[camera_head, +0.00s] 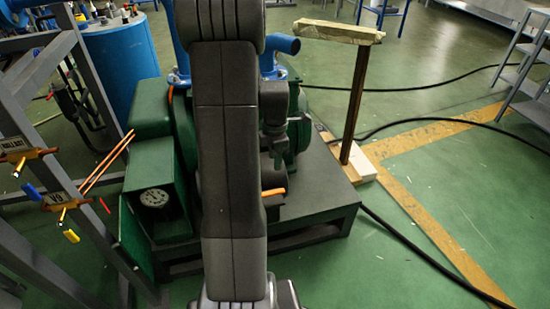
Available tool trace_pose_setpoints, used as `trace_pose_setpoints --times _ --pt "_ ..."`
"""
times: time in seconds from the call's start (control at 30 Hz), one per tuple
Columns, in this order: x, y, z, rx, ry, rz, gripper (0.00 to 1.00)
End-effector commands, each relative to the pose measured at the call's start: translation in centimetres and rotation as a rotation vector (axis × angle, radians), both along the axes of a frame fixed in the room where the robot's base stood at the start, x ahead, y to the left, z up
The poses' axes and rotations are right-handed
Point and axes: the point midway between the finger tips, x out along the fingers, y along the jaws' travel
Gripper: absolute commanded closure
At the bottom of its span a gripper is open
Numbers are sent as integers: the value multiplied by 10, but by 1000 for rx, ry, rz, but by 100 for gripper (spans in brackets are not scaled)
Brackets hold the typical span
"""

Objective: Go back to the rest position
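My arm stands upright in the middle of the view, dark grey, and hides part of what is behind it. My gripper is not in the picture. Behind my arm is a green pump unit (150,165) on a dark metal base frame (325,205). Blue pipework (285,44) rises at the top of the unit.
At left is a grey metal frame (92,75) with brass valves (28,155) and coloured handles. A blue drum (122,60) stands behind. A post (355,100) with a flat top stands right. Black cables cross the green floor, and shelves (535,85) stand far right.

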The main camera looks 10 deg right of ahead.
Motion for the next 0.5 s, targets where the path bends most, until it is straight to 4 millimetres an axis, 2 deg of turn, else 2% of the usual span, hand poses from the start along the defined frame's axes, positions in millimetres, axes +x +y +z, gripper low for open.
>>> trace_pose_setpoints --times 0.13,0.23,0.5 --pt "0 0 -4 0 1 0 62" --pt "0 0 -14 1 2 0 62" --pt "-1 0 -65 2 5 -1 62"
